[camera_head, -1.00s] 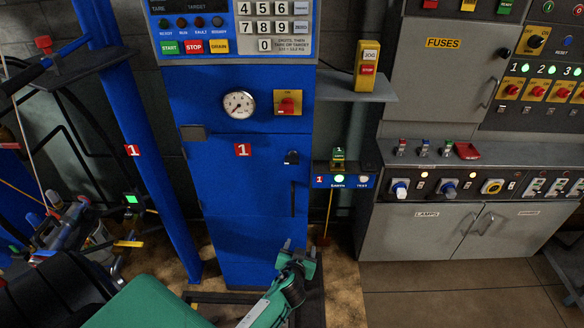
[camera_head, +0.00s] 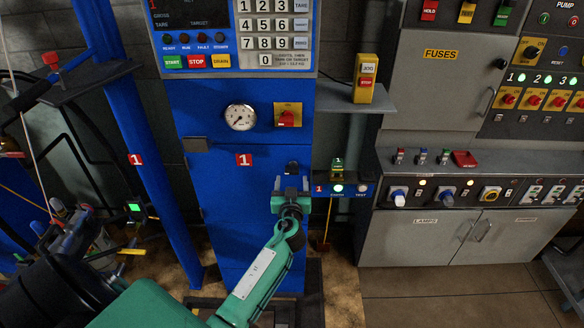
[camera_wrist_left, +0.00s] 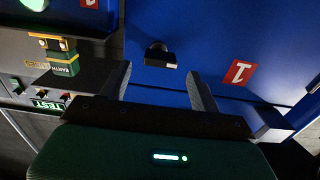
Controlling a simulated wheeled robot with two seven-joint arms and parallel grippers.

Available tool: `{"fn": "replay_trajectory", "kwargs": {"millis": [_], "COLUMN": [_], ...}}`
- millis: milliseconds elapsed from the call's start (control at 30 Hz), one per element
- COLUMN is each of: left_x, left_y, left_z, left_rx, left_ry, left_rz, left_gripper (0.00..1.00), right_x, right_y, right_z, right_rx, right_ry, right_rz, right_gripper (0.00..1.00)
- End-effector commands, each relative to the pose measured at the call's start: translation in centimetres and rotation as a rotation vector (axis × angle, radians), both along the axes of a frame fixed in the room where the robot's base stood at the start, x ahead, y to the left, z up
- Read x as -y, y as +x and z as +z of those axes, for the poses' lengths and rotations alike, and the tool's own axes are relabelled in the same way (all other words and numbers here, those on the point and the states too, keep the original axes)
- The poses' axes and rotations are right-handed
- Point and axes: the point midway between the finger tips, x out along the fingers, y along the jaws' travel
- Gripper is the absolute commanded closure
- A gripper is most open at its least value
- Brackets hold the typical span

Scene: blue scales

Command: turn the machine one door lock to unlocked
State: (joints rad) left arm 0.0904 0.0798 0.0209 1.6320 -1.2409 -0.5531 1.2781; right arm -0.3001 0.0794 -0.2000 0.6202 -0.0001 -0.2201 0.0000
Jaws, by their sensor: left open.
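The blue cabinet of machine one (camera_head: 225,235) stands in the middle of the head view, with a red "1" label (camera_head: 244,160) on it. Its small black door lock (camera_head: 292,167) is on the right part of the door. The lock also shows in the left wrist view (camera_wrist_left: 158,56), sticking out of the blue door. My left gripper (camera_head: 291,184) is open and empty, just below the lock in the head view. In the wrist view its two fingers (camera_wrist_left: 161,82) flank the lock's position, with a gap to it. My right gripper is not in view.
A gauge (camera_head: 240,117) and a red-yellow switch (camera_head: 288,115) sit above the lock. A green-lit earth/test panel (camera_head: 338,188) is close on the right, below a grey shelf (camera_head: 350,98) with a yellow button box (camera_head: 366,80). A blue post (camera_head: 150,170) stands left.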

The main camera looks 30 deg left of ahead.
Motion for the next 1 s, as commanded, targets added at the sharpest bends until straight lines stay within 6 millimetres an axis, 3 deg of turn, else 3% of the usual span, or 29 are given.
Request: {"fn": "replay_trajectory", "kwargs": {"millis": [100,333,767,1000], "left_x": [-1.2,-2.6,-3.1,-3.0], "left_y": [1.9,4.3,5.0,5.0], "left_z": [0.3,0.1,-0.1,-0.1], "left_rx": [-0.001,-0.001,-0.001,-0.001], "left_ry": [0.004,0.002,0.0,0.0], "left_rz": [0.0,0.0,0.0,0.0], "left_gripper": [0.36,0.36,0.36,0.8], "right_x": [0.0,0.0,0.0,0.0], "right_y": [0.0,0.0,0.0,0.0], "right_z": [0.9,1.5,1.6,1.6], "right_rx": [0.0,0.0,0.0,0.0], "right_ry": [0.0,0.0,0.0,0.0], "right_rz": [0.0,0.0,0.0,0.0], "right_gripper": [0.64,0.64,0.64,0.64]}}
